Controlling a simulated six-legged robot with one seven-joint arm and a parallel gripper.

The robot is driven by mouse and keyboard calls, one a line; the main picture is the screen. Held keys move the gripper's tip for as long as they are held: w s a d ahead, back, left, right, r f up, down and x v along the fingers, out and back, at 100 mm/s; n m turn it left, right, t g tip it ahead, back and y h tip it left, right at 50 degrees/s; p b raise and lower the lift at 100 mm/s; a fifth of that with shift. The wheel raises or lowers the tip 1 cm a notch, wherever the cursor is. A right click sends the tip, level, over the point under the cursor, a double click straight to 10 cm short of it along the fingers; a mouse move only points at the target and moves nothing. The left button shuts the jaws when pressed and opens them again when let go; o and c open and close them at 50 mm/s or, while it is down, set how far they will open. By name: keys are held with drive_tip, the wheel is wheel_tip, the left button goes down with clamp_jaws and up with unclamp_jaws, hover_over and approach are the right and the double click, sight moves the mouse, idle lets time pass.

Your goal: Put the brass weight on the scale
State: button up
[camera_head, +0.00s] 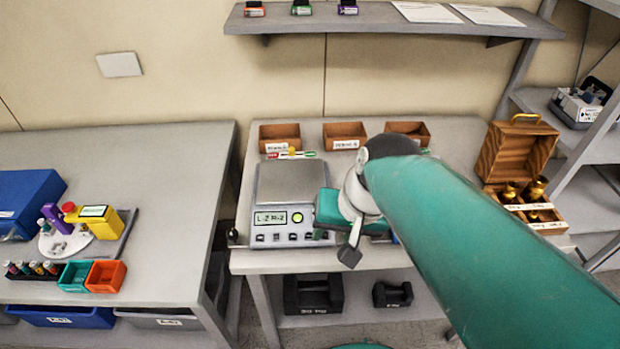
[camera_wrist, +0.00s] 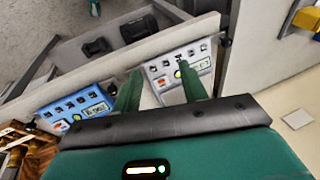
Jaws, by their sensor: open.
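Several brass weights (camera_head: 535,190) stand in an open wooden case (camera_head: 549,214) at the right end of the table. A small dark object (camera_head: 232,236) sits at the table's left front corner; I cannot tell if it is a brass weight. The scale (camera_head: 290,215) has a bare grey pan, a lit display and a row of buttons. My gripper (camera_head: 350,250) is beside the scale's right front. In the wrist view my gripper (camera_wrist: 159,70) has two separated green fingers with nothing held, over the white scale front (camera_wrist: 180,66) and near a blue scale (camera_wrist: 75,104).
Three wooden bins (camera_head: 344,135) line the table's back. Dark weights (camera_head: 313,293) lie on the lower shelf. A gap separates the left table (camera_head: 150,200), which carries a yellow device (camera_head: 101,222). A wall shelf (camera_head: 380,20) runs above. My arm hides the table's middle.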

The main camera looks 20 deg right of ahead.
drive_tip(key=r+n+t+h, duration=0.1)
drive_tip(key=r+n, duration=0.1)
drive_tip(key=a+r+n+t+h, duration=0.1)
drive_tip(key=r+n, duration=0.1)
drive_tip(key=shift+s, duration=0.15)
